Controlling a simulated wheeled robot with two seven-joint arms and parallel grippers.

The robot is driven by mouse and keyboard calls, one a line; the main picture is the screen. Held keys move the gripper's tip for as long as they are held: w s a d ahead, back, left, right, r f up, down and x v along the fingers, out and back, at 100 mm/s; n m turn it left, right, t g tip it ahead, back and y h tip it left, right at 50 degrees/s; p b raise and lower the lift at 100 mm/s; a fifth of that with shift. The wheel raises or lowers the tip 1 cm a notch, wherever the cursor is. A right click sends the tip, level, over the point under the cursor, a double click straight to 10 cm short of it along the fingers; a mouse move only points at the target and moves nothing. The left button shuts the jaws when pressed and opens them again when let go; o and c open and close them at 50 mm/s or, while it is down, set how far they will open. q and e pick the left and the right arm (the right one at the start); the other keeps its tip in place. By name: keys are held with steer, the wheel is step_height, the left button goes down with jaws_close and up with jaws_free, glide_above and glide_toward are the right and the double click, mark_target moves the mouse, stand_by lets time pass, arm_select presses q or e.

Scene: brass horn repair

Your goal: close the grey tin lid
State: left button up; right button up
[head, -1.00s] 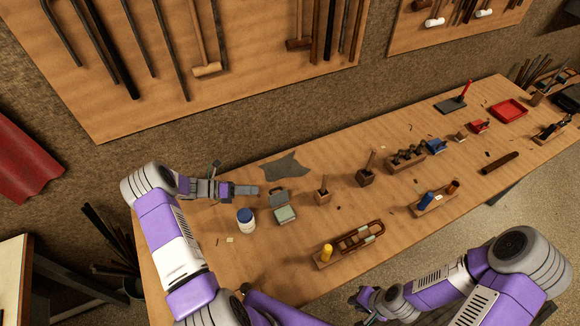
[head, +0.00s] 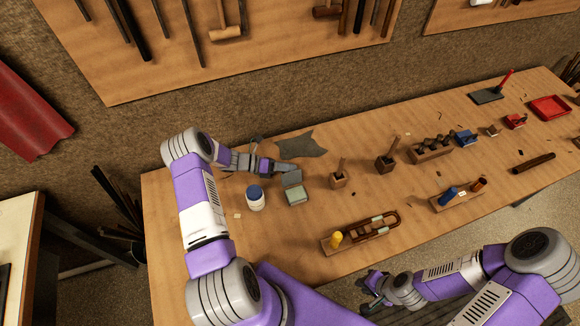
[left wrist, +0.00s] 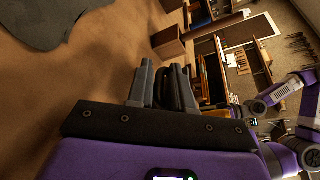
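The grey tin (head: 297,196) stands on the bench with its lid (head: 291,179) raised at the back, so it is open. My left gripper (head: 292,167) is just behind the raised lid, at its upper edge; I cannot tell whether it touches. In the left wrist view my left gripper (left wrist: 160,86) has its fingers close together and looks shut, with nothing seen between them. The tin is not visible in that view. My right gripper (head: 371,287) is at the bench's front edge, away from the tin; its fingers are too small to read.
A white jar with a blue lid (head: 255,199) stands just left of the tin. A dark grey sheet (head: 302,145) lies behind it. A wooden block with a tool (head: 339,179) stands to the right, and a wooden rack with a yellow-topped piece (head: 363,236) stands in front.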

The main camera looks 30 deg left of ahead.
arm_select(q)
steer(key=shift+w+d+f, duration=0.1)
steer(key=shift+w+d, duration=0.15)
steer(key=shift+d, duration=0.1)
jaws_close()
